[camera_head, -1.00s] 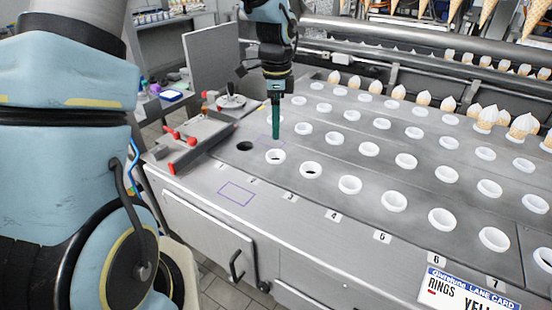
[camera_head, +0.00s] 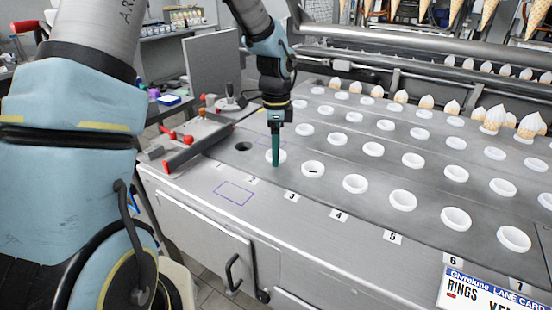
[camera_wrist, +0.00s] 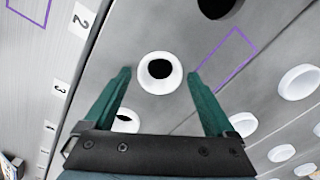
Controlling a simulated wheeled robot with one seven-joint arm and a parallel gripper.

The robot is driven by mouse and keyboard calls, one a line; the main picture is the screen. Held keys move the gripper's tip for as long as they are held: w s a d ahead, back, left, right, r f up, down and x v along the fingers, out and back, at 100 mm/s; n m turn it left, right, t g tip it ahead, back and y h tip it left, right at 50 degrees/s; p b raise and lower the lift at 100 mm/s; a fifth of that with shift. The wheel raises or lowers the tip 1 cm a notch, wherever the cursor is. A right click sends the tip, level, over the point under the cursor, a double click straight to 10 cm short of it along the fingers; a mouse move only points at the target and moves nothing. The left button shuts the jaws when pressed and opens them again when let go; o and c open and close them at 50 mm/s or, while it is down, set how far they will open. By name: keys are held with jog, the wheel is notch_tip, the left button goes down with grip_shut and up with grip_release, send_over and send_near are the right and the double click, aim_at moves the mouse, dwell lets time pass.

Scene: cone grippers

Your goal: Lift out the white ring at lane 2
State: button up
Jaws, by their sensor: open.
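The white ring at lane 2 (camera_head: 283,157) sits in the steel deck behind the label 2, partly hidden by my gripper in the head view. In the wrist view the ring (camera_wrist: 146,80) shows whole, with a dark hole in its middle. My gripper (camera_head: 275,164) points down at this ring. In the wrist view my gripper (camera_wrist: 158,75) is open and empty, with one green finger on either side of the ring. I cannot tell whether the fingertips touch the ring or the deck.
An empty dark hole (camera_head: 243,147) is at lane 1. A white ring at lane 3 (camera_head: 313,168) stands close by, with more rings in rows to the right. A tray with red knobs (camera_head: 196,142) is at the left. Purple outlines mark bare deck.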

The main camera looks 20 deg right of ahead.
jog(key=c, duration=0.8)
jog(key=shift+r+p, duration=2.2)
jog(key=shift+r, duration=0.3)
